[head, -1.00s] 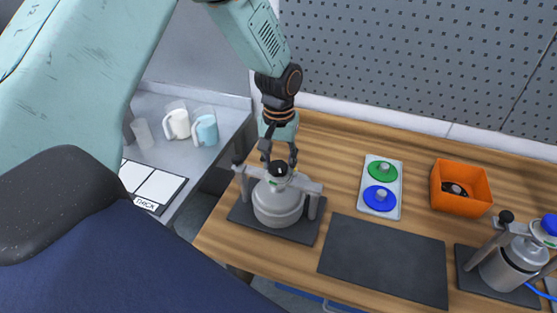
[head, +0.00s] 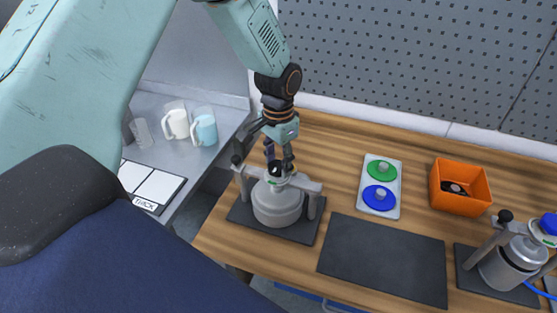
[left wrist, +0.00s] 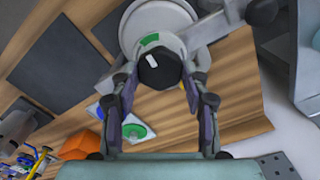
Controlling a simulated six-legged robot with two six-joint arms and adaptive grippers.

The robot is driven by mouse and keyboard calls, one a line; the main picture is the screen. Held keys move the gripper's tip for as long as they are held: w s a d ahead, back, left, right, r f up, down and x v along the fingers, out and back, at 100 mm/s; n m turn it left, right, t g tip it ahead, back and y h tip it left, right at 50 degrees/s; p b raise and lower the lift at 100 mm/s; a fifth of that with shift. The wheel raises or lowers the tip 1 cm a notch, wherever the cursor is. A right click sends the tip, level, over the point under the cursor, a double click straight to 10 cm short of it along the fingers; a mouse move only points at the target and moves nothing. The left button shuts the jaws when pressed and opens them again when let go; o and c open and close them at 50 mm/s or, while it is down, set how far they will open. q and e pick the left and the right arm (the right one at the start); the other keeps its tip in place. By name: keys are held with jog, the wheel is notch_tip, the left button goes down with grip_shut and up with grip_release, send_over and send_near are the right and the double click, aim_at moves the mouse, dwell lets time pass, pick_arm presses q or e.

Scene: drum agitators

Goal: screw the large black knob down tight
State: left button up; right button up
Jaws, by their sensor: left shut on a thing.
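The large black knob (head: 276,169) sits on top of a grey metal vessel (head: 277,205), which stands in a clamp frame on a dark mat. In the left wrist view the knob (left wrist: 160,68) shows a white mark on its top and a green patch on the collar beside it. My left gripper (head: 279,165) reaches down from above with its fingers on either side of the knob. It also shows in the left wrist view (left wrist: 158,82), shut on the knob. My right gripper is not in view.
A bare dark mat (head: 384,260) lies right of the vessel. Behind it are a tray (head: 394,163) with green and blue discs and an orange bin (head: 459,204). A second clamped vessel (head: 508,265) stands at far right. Mugs (head: 204,129) stand on the left bench.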

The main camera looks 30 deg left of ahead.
aim_at(278, 165)
pick_arm(q)
jog(key=shift+w+r, duration=0.2)
jog(key=o, duration=1.2)
jog(key=shift+s, duration=0.3)
jog(key=shift+c, duration=0.2)
jog(key=shift+w, duration=0.1)
jog(key=shift+r, duration=0.1)
notch_tip(278, 165, up, 12)
jog(key=shift+f, duration=0.25)
